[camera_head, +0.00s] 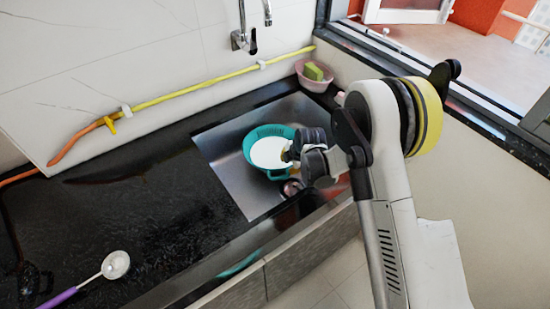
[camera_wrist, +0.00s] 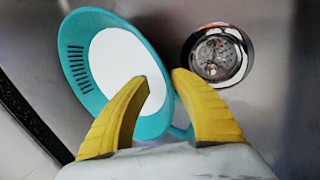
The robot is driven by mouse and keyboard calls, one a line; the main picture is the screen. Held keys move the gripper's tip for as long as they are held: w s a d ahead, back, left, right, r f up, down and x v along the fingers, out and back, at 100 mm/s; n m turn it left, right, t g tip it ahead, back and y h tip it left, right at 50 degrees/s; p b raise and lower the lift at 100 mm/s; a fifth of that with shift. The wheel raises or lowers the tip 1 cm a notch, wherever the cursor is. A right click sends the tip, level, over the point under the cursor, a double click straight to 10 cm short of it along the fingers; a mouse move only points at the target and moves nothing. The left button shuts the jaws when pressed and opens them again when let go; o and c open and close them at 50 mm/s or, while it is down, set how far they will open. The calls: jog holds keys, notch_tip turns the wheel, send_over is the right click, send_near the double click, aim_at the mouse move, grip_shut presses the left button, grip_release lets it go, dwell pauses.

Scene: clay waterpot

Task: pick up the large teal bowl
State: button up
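The large teal bowl (camera_head: 251,143), with a white inside and slots along one side, sits in the metal sink. It also shows in the wrist view (camera_wrist: 88,84), on the left. My gripper (camera_head: 285,156) is at the bowl's right side in the head view. In the wrist view the two yellow fingers of my gripper (camera_wrist: 160,76) have their tips apart. The left finger overlaps the bowl's white inside and the right finger is outside its rim. Part of the teal rim shows between them. Contact with the rim is not clear.
The sink (camera_head: 229,174) is set in a black counter (camera_head: 120,215). A round drain (camera_wrist: 217,54) lies beside the bowl. A pink basin with a green-yellow sponge (camera_head: 314,74) stands at the back corner. A ladle (camera_head: 115,265) lies at the front left. A faucet (camera_head: 242,40) is on the wall.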

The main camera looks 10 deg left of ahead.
aim_at(282, 172)
jog(key=b+x, duration=0.1)
jog(key=x, duration=0.1)
jog(key=b+x, duration=0.1)
jog(key=x, duration=0.1)
jog(key=b+x, duration=0.1)
jog(key=x, duration=0.1)
jog(key=shift+s+f, duration=0.2)
jog(key=shift+s, duration=0.1)
jog(key=shift+r, duration=0.15)
grip_shut()
